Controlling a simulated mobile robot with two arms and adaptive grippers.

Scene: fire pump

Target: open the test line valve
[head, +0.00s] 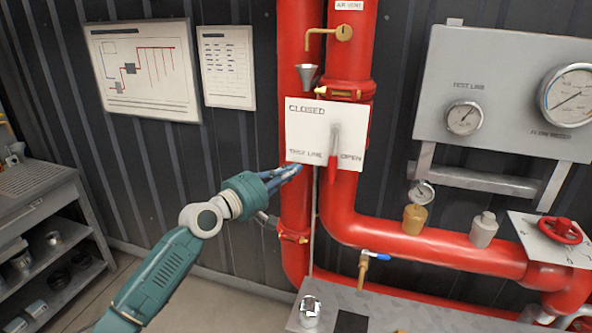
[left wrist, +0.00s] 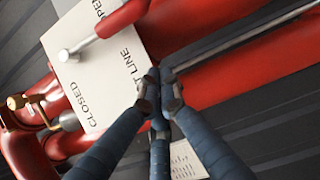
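The test line valve is a white plate (head: 310,128) marked CLOSED, TEST LINE and OPEN, mounted in front of red pipes. Its red lever (head: 332,168) hangs down from a grey pivot at the plate's middle, beside the word OPEN. In the left wrist view the plate (left wrist: 95,70) and the lever (left wrist: 122,18) also show. My left gripper (head: 292,173) is at the plate's lower left corner, left of the lever and apart from it. In the left wrist view its fingertips (left wrist: 160,90) are together with nothing seen between them. My right gripper is out of view.
Red pipes (head: 430,248) run behind and right of the plate. A gauge panel (head: 510,90) and a red handwheel (head: 560,230) are at the right. A brass valve (head: 330,33) sits above. A shelf unit (head: 40,225) stands at the left.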

